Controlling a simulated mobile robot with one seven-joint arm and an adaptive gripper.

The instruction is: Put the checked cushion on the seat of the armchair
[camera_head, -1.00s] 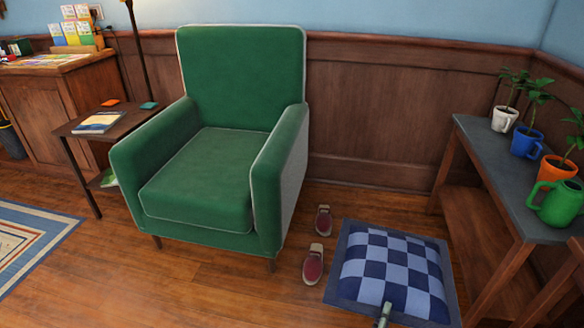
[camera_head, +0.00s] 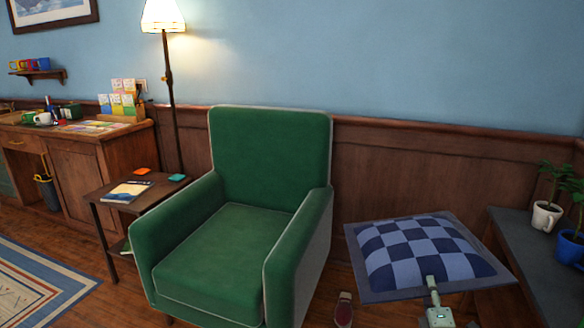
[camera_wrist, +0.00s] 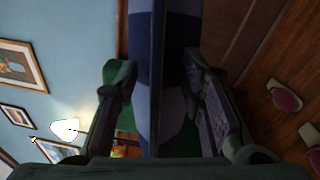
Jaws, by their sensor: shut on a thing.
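The checked cushion (camera_head: 425,251) has light and dark blue squares and a flat dark blue border. It is in the air at the right of the head view, beside the armchair. My gripper (camera_head: 431,284) is shut on its near edge. In the wrist view the cushion (camera_wrist: 155,75) runs edge-on between the fingers of my gripper (camera_wrist: 155,95). The green armchair (camera_head: 268,160) stands left of the cushion. Its seat (camera_head: 228,248) is bare between the two armrests. Part of the armchair also shows as green behind the cushion in the wrist view.
The armchair's right armrest (camera_head: 299,255) stands between cushion and seat. A side table (camera_head: 150,200) with a book and a floor lamp (camera_head: 168,90) are to the left. A dark bench (camera_head: 535,262) with potted plants is close on the right. A red shoe (camera_head: 344,309) lies below.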

